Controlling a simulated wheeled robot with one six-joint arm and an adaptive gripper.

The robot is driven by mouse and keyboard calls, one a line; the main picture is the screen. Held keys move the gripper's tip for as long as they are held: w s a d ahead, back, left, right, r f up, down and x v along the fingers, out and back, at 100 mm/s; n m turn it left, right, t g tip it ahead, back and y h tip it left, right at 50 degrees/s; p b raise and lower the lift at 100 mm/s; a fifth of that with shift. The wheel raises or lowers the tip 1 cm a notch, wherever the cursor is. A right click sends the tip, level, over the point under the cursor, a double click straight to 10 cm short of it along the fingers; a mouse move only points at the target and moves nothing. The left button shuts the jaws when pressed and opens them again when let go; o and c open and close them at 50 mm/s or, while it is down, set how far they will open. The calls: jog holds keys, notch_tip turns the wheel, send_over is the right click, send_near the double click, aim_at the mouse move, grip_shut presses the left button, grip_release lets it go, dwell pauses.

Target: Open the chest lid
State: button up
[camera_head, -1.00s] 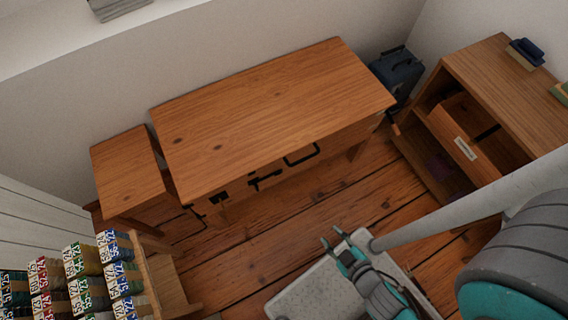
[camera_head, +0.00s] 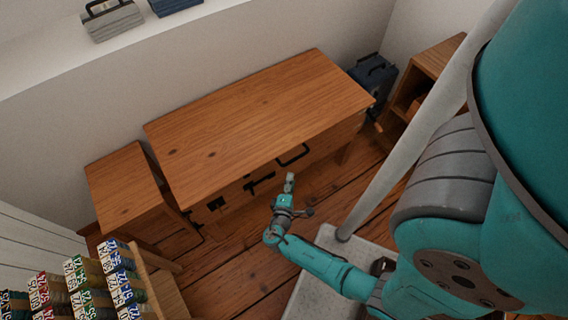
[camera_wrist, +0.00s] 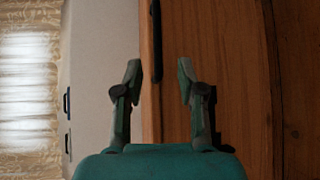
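The wooden chest (camera_head: 255,120) stands against the back wall, its plain flat lid down. Black metal fittings show on its front, among them a loop-shaped handle (camera_head: 294,155) below the lid's front edge. My gripper (camera_head: 290,183) is in front of the chest, just below that handle in the picture. In the wrist view my gripper (camera_wrist: 159,72) has its two fingers spread apart with nothing between them. The chest's wood (camera_wrist: 225,60) lies beyond the fingertips, and a dark handle (camera_wrist: 157,40) shows past the gap. I see no contact.
A smaller wooden table (camera_head: 122,185) stands left of the chest. A rack of labelled spools (camera_head: 105,285) is at the lower left. A dark blue case (camera_head: 372,78) and a wooden shelf unit (camera_head: 440,58) stand to the right. Bare floor (camera_head: 245,245) lies in front.

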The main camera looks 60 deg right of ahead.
aim_at(295, 159)
jog(key=shift+x, duration=5.35)
jog(key=shift+w+r, duration=0.2)
grip_shut()
